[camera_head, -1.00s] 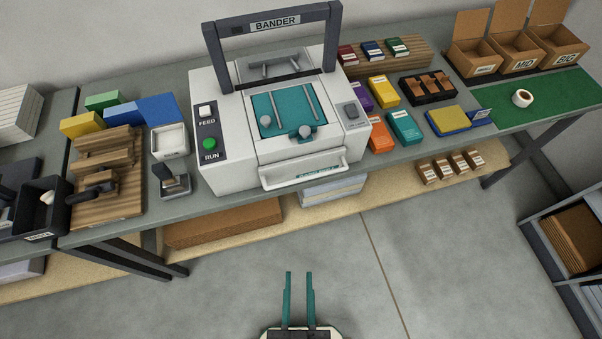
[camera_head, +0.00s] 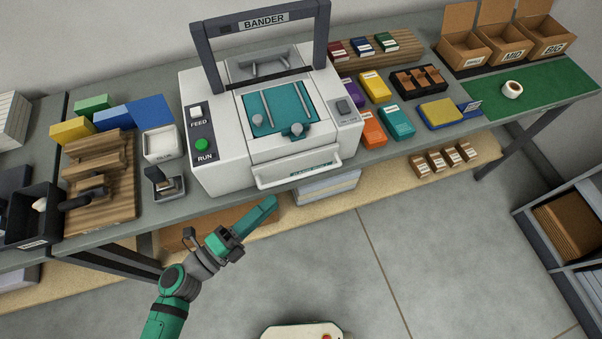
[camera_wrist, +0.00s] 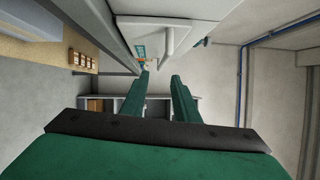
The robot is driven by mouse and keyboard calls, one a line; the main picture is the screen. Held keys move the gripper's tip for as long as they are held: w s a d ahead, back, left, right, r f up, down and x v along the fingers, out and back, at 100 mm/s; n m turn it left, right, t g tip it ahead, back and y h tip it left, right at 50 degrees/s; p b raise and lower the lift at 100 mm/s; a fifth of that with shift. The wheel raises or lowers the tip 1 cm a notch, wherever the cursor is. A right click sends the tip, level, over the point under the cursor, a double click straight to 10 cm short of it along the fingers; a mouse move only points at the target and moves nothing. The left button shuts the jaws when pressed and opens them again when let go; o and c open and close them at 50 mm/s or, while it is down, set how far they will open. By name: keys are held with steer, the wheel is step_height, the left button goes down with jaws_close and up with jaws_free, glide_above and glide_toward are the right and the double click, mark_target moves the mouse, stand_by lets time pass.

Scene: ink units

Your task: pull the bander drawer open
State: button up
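The bander (camera_head: 225,165) is a white machine with a dark arch and a teal top plate, standing on the bench. Its drawer (camera_head: 298,168) is at the lower front, with a white bar handle and a small green label, and looks shut. My gripper (camera_head: 272,203) is in front of and below the drawer's left end, apart from it in the head view. In the wrist view, my gripper's two green fingers (camera_wrist: 161,78) are parted with nothing between them. The white handle (camera_wrist: 178,38) shows just beyond the fingertips.
The grey bench edge and a lower shelf with a brown box (camera_head: 200,228) lie close to my arm. A stapler-like tool (camera_head: 163,183) and a white bin (camera_head: 162,143) stand left of the bander. Coloured boxes stand to its right.

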mark_target(301, 175)
steer(key=shift+m+g+h, duration=0.3)
steer(key=shift+m, duration=0.4)
steer(key=x, duration=1.1)
steer(key=shift+w+d+r, duration=0.15)
steer(key=shift+w+r, duration=0.1)
steer(key=shift+w, duration=0.25)
jaws_close()
